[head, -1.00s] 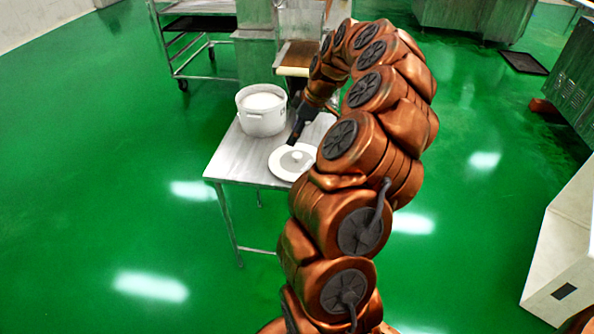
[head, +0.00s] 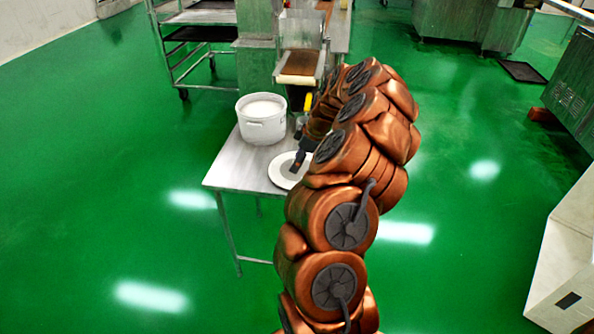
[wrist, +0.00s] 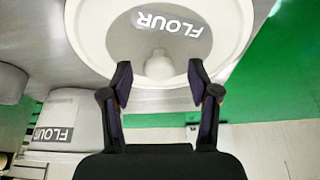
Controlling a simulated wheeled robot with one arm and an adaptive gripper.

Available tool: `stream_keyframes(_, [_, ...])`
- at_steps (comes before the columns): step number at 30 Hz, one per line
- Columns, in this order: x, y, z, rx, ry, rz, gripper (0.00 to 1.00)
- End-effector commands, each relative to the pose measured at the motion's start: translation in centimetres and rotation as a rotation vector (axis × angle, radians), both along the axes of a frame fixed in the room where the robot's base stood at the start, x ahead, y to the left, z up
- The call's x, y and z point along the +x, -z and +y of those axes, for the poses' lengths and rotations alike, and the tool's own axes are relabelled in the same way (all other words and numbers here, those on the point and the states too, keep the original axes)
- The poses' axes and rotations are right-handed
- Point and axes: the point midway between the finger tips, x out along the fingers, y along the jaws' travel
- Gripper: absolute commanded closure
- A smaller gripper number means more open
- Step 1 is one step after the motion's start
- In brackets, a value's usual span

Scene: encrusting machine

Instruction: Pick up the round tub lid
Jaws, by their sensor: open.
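The round tub lid (head: 280,178) is white with a grey centre and lies flat on the metal table (head: 228,166) near its front edge. In the wrist view the lid (wrist: 95,35) carries the word FLOUR and a pale round knob (wrist: 159,65) in its middle. My gripper (wrist: 160,78) is open, with one fingertip on each side of the knob in that view. I cannot tell whether the fingers touch it. In the head view my gripper (head: 295,165) is over the lid, and my arm hides the lid's right side.
A white tub (head: 262,128) with white contents stands open on the table, left of and behind the lid. The encrusting machine (head: 300,62) is behind the table. A wheeled rack (head: 190,50) stands at the back left. Green floor is clear at left.

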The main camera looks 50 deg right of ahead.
Motion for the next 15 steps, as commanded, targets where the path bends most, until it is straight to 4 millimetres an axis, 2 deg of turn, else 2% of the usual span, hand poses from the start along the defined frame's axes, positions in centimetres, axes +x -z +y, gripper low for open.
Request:
stream_keyframes(6, [0.08, 0.15, 0.02, -0.001, 0.000, 0.000, 0.39])
stream_keyframes(15, [0.07, 0.17, 0.05, 0.000, 0.000, 0.000, 0.69])
